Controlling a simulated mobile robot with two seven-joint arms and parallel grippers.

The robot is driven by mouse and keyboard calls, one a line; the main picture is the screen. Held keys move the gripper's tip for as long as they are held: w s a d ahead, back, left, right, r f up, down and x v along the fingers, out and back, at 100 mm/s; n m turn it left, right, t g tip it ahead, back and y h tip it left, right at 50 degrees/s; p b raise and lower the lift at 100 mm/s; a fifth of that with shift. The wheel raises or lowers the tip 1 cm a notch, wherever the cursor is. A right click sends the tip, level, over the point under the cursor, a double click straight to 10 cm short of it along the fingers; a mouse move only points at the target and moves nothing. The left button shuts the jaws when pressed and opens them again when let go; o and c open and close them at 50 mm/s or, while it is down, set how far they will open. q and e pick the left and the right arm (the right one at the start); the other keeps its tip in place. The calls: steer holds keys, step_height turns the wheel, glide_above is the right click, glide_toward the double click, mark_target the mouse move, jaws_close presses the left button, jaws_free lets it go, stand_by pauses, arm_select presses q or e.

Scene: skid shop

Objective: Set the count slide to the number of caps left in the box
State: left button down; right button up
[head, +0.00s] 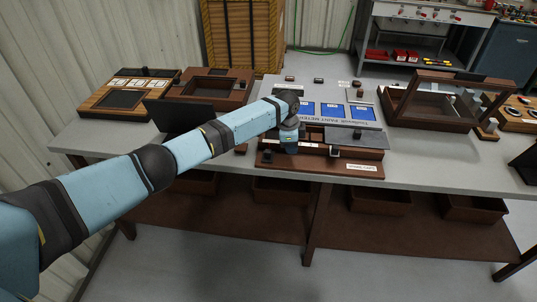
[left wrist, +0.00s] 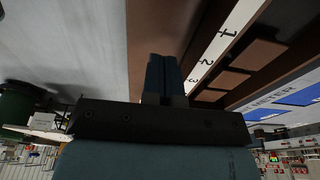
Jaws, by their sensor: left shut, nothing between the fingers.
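A brown wooden box (head: 345,171) with a white label on its front stands at the front of the table. A dark grey lid (head: 358,137) covers its right part. A white strip with numbers (head: 309,145) runs along it; the left wrist view shows 1, 2 and more on this strip (left wrist: 214,48). Small dark knobs (head: 334,151) sit along the front; I cannot tell which one is the count slide. My left gripper (head: 289,150) is shut and empty, pointing down over the box's left part; its fingers (left wrist: 160,62) show beside the strip. Any caps inside are not clear. My right gripper is not seen.
A blue-panelled board (head: 333,111) lies just behind the box. A clear-fronted wooden case (head: 430,108) stands at right. Wooden trays (head: 122,98) and a dark upright panel (head: 180,116) are at left. The grey table top (head: 425,165) is bare right of the box.

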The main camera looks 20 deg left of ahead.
arm_select(q)
steer(key=shift+d, duration=0.15)
steer(key=shift+w+d+b, duration=0.15)
steer(key=shift+w+d, duration=0.05)
steer(key=shift+d, duration=0.6)
steer(key=shift+w+d+b, duration=0.15)
steer(key=shift+w+d, duration=0.05)
steer(key=shift+d, duration=0.55)
steer(key=shift+w+d+b, duration=0.2)
steer(key=shift+d+b, duration=0.05)
steer(key=shift+d, duration=0.6)
steer(key=shift+w+d+b, duration=0.2)
steer(key=shift+d+b, duration=0.05)
steer(key=shift+d, duration=0.6)
steer(key=shift+d, duration=0.1)
